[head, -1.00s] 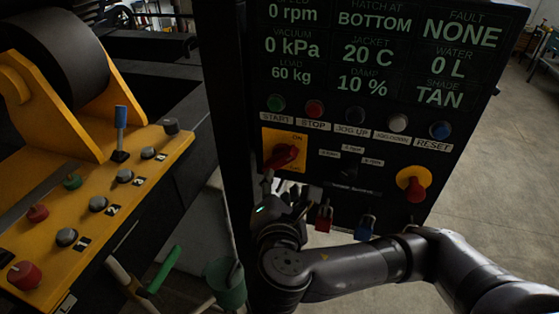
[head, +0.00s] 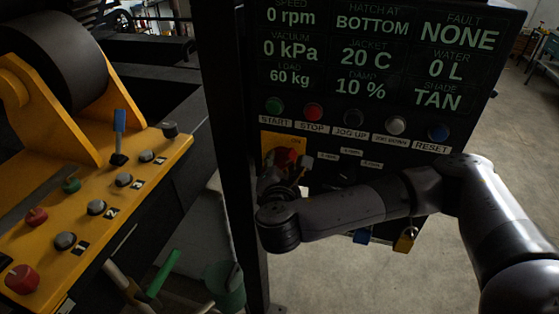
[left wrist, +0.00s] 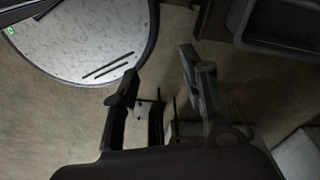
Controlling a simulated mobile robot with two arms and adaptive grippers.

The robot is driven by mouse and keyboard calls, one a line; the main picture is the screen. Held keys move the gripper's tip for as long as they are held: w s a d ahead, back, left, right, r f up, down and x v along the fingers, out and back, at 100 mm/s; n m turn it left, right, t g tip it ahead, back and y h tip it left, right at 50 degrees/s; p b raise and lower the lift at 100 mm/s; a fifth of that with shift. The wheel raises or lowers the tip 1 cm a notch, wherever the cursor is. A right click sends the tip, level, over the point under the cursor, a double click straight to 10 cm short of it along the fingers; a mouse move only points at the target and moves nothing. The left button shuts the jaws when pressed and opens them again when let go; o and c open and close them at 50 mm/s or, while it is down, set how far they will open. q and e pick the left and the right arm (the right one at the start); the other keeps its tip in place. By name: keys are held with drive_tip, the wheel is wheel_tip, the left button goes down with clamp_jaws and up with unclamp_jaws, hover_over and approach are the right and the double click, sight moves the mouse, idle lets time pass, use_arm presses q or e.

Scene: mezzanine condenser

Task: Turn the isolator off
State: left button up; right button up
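The isolator is a red rotary handle (head: 285,158) on a yellow plate (head: 290,139) marked ON, at the lower left of the black control panel in the head view. My right gripper (head: 288,168) is at the handle, and its fingers cover the lower part of it. A fingertip shows at the handle's right side. The handle's exact angle and whether the fingers grip it are hidden. My left gripper (left wrist: 155,80) shows only in the left wrist view, with its fingers spread apart and nothing between them.
A blue padlock (head: 362,236) and a brass padlock (head: 404,240) hang below my right arm. A yellow console (head: 110,190) with a blue lever stands left.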

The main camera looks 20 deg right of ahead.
drive_tip(key=shift+w+d+f, duration=0.1)
drive_tip(key=shift+w, duration=0.25)
clamp_jaws()
idle(0.4)
